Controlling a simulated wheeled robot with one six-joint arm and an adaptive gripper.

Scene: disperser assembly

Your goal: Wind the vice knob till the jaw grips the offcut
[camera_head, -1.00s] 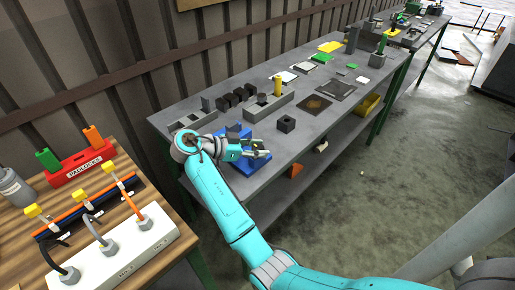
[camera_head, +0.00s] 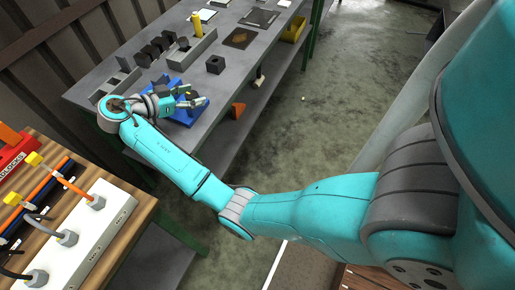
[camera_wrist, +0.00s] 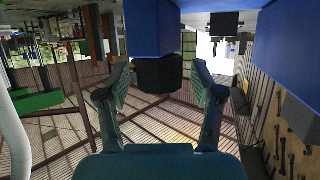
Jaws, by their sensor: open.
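The blue vice (camera_head: 186,116) sits at the near edge of the grey bench, partly hidden behind my arm. In the wrist view its blue body (camera_wrist: 152,28) fills the top middle, with the dark knob (camera_wrist: 158,76) just below it. My gripper (camera_wrist: 161,84) is open, with one finger on each side of the knob and a visible gap on both sides. In the head view my gripper (camera_head: 188,100) is at the vice. I cannot make out the offcut or whether the jaw touches it.
A wooden table with a white socket box (camera_head: 85,240) stands at lower left.

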